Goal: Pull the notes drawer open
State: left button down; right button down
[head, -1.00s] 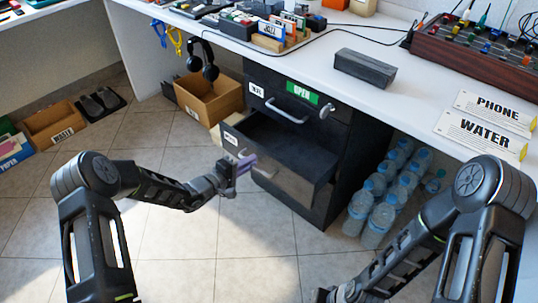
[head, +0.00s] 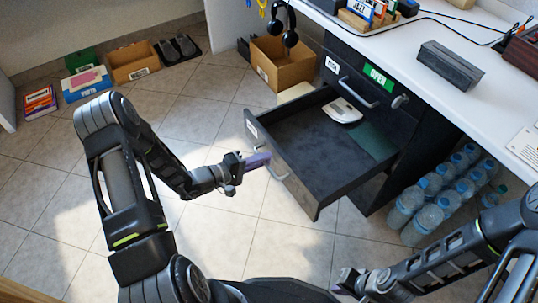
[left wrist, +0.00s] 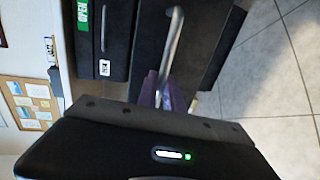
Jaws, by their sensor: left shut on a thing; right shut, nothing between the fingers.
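The dark lower drawer (head: 300,183) of the black cabinet is pulled well out. Its small white front label (head: 252,131) is too small to read. Inside lie a pale device (head: 343,110) and a dark green flat item (head: 374,142) towards the back. My left gripper (head: 258,161), with purple fingers, is shut on the drawer's metal handle (head: 279,169). In the left wrist view the handle (left wrist: 172,45) runs down to the purple fingers (left wrist: 160,93). My right gripper (head: 345,282) is shut and empty, low near the bottom edge, away from the drawer.
The upper drawer (head: 355,88) is closed, with a green OPEN sign (head: 378,76) and a key lock (head: 400,101). Water bottles (head: 430,200) stand right of the cabinet. A cardboard box (head: 272,68) stands behind the drawer. The tiled floor before the drawer is clear.

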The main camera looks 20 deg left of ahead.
pick_arm(q)
jog(key=c, duration=1.8)
grip_release()
jog(key=p+v, duration=0.1)
jog(key=v, duration=0.6)
jog(key=shift+s+a, duration=0.25)
jog(key=shift+s, duration=0.1)
